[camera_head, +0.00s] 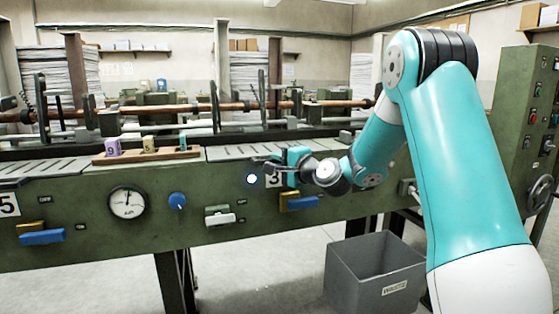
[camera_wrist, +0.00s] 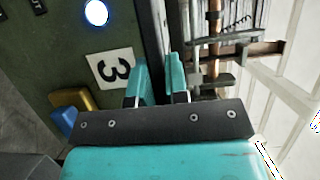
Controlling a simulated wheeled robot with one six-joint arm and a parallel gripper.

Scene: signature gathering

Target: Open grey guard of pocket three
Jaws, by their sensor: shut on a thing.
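The grey guard (camera_head: 232,152) of pocket three is a slotted plate lying along the top of the green machine, above the "3" label (camera_head: 273,181). My gripper (camera_head: 268,165) is at the guard's front edge, just above the label. In the wrist view, the two teal fingers (camera_wrist: 161,82) stand on either side of a dark edge strip, which I take to be the guard's, and are shut on it. The "3" label (camera_wrist: 112,68) lies left of the fingers there. The exact contact is partly hidden by the fingers.
A lit white button (camera_head: 251,179) is left of the label. A yellow and blue lever (camera_head: 300,202) sits below my gripper. A wooden rack (camera_head: 150,156) with small coloured blocks stands to the left. A grey waste bin (camera_head: 375,272) is on the floor below.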

